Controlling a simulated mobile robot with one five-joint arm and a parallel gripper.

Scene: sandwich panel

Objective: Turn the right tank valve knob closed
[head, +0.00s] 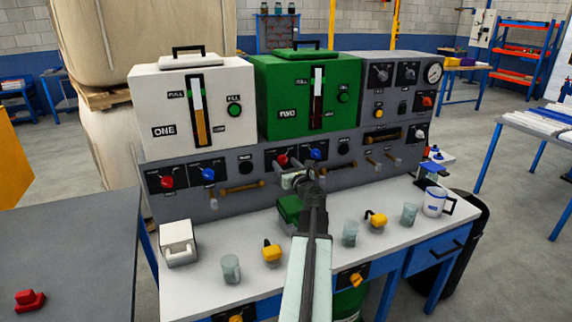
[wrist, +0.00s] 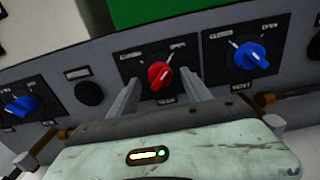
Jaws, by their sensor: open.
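The right tank (head: 305,92) is green and stands on the panel. Below it are a red knob (head: 282,160) and a blue knob (head: 315,153) on black plates. In the wrist view the red knob (wrist: 159,75) has a pale pointer tilted up and right, and the blue knob (wrist: 251,57) is to its right. The small plate labels are too blurred to read surely. My gripper (head: 299,180) is open and empty in front of the red knob. In the wrist view its fingers (wrist: 160,92) appear on either side of the knob's lower part; contact cannot be told.
The white left tank (head: 178,105) has its own red knob (head: 167,182) and blue knob (head: 208,174). Brown handles (head: 243,187) stick out of the panel. Beakers (head: 231,268), yellow-topped items (head: 272,253) and a white box (head: 178,243) stand on the bench.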

